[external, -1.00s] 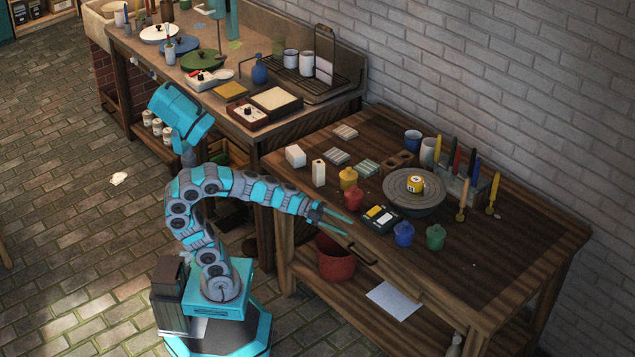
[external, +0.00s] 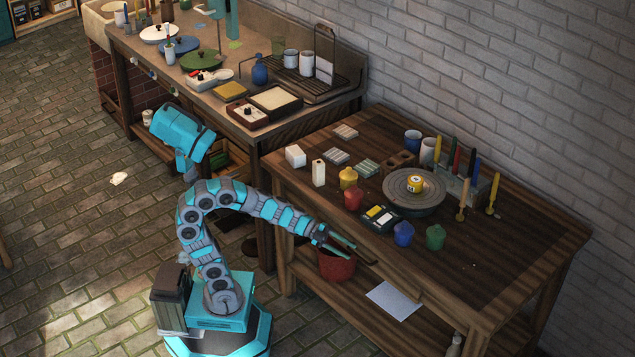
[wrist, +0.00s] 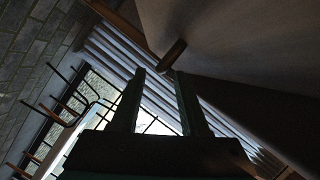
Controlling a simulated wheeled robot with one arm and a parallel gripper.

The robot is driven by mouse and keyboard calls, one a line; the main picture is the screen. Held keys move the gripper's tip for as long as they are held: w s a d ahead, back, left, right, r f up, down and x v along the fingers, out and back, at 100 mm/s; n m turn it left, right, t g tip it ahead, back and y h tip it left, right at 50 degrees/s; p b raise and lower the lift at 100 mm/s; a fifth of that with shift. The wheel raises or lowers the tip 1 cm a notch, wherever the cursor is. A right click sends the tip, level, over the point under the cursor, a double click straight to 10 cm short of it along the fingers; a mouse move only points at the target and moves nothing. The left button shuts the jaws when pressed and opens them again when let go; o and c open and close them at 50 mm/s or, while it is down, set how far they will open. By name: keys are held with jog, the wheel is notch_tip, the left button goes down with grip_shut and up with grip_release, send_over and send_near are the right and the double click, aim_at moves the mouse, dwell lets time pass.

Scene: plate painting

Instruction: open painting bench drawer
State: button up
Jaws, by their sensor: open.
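The painting bench (external: 520,275) is a dark wooden table at the right of the external view. Its drawer front (external: 402,280) lies under the front edge of the top and looks flush with the bench. My gripper (external: 364,254) is at this front edge, by the drawer handle, which the fingers largely hide there. In the wrist view, my open gripper (wrist: 161,75) points at a short dark bar, apparently the handle (wrist: 173,54). The bar lies just beyond the fingertips, towards the right one. I cannot tell whether they touch.
A red bucket (external: 335,265) stands on the lower shelf below my gripper. A white sheet (external: 393,299) lies on that shelf. Paint jars, a turntable (external: 413,194) and brushes stand on the bench top. The brick floor to the left is largely clear.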

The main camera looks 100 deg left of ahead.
aim_at(354, 254)
jog(key=shift+b+x, duration=0.4)
jog(key=shift+x, duration=1.25)
grip_shut()
